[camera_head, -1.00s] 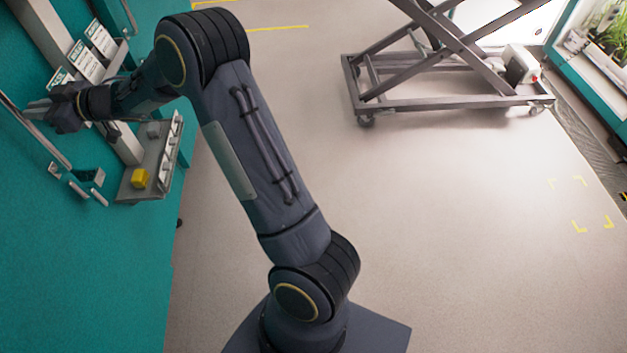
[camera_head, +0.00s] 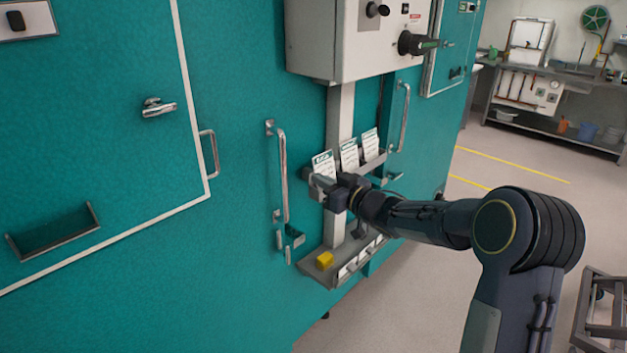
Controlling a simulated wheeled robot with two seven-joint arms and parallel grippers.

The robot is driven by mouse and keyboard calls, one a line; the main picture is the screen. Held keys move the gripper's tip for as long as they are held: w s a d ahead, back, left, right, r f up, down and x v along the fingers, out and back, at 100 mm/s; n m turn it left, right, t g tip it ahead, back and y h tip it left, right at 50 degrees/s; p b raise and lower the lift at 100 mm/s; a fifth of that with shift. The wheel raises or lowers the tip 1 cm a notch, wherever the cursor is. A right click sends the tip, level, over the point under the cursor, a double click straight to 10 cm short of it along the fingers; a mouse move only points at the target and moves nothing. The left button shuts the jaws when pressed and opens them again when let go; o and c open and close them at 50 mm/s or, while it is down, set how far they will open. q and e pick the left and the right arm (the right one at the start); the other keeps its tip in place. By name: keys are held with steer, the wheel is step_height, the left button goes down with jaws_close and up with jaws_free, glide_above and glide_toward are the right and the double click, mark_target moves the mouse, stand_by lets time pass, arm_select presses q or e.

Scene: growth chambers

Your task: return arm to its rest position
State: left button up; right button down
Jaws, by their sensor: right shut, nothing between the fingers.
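My right arm comes in from the lower right and reaches left toward the teal chamber wall. My right gripper (camera_head: 318,187) is at its end, in front of the lower part of the white label cards (camera_head: 325,165) and above the small shelf (camera_head: 318,268). It looks shut and empty. I cannot tell whether it touches the cards or the rack behind it. My left gripper is not in view.
A vertical door handle (camera_head: 283,175) stands just left of the gripper. A grey control box (camera_head: 345,45) hangs above it. A yellow block (camera_head: 324,261) lies on the shelf below. Open floor (camera_head: 420,285) and a lift-frame corner (camera_head: 600,310) are at the right.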

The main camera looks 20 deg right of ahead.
steer(key=s+d+r+m+h, duration=0.35)
steer(key=s+d+h, duration=0.25)
steer(key=s+d, duration=0.35)
steer(key=s+f+m+g+h, duration=0.3)
steer(key=s+m, duration=0.1)
steer(key=s, duration=0.8)
steer(key=s+a+f+g+y, duration=0.1)
steer(key=s+a+f+g, duration=0.1)
steer(key=s, duration=0.5)
steer(key=s+a+f+g+y, duration=0.2)
steer(key=s+a+f+g, duration=0.1)
steer(key=s+a, duration=0.3)
steer(key=s+a+f+g+y, duration=0.1)
steer(key=s+a+f+g, duration=0.1)
steer(key=s+f, duration=0.3)
steer(key=s+a, duration=0.1)
steer(key=s, duration=0.3)
steer(key=shift+a+y+b, duration=0.3)
steer(key=shift+a+b, duration=0.1)
steer(key=c, duration=2.2)
jaws_free()
steer(key=shift+s+f, duration=0.1)
